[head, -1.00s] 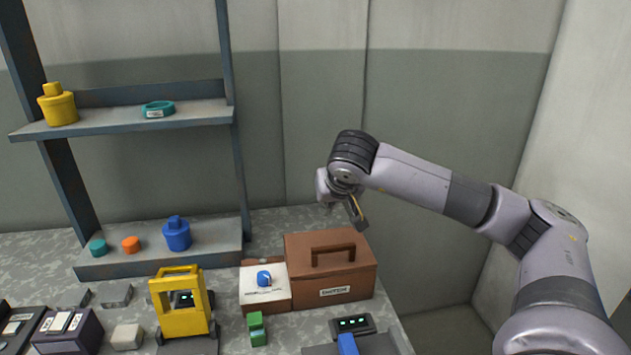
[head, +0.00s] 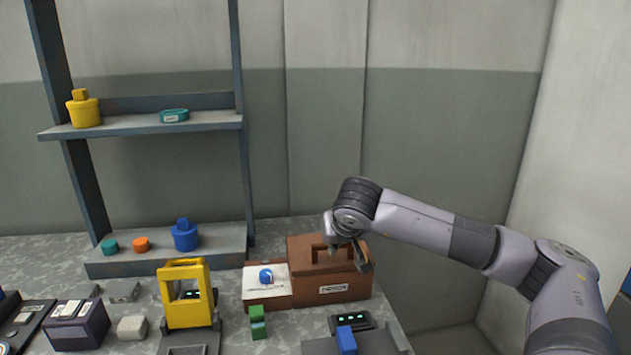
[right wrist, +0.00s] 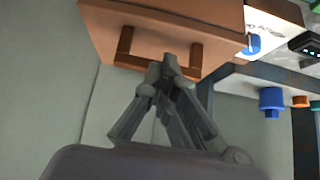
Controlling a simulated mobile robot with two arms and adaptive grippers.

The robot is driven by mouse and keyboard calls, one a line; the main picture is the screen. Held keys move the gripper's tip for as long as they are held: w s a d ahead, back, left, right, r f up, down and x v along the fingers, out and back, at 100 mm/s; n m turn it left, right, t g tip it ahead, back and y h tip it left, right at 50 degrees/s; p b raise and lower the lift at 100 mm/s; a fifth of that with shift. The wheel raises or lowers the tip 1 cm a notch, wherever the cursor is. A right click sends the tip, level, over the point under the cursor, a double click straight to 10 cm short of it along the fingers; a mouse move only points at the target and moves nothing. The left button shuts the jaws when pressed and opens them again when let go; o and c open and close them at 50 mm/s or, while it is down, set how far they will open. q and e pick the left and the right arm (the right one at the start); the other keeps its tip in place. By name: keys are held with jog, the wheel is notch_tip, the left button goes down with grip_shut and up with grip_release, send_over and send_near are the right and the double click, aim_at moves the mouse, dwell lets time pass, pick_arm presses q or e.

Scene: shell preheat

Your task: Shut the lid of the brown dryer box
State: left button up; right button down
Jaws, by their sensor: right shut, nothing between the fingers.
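The brown dryer box (head: 331,289) stands at the back right of the bench, with a white label on its front. Its brown lid (head: 300,258) lies down over the top, and I see no gap along the front edge. A handle (head: 318,250) stands up from the lid. My right gripper (head: 365,267) is shut and empty, over the right part of the lid. In the right wrist view, the gripper tips (right wrist: 170,64) overlap the handle (right wrist: 124,45) and lid (right wrist: 185,22); I cannot tell whether they touch. My left gripper is out of view.
A white-topped box with a blue knob (head: 266,276) adjoins the dryer box on the left. A green block (head: 258,322), a yellow frame (head: 187,315) and a blue-handled device (head: 346,341) stand in front. A shelf (head: 150,130) rises at the back left.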

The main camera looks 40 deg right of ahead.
jog(key=shift+s+a+f, duration=0.1)
jog(key=shift+s+f, duration=0.05)
jog(key=shift+f, duration=0.05)
dwell(0.3)
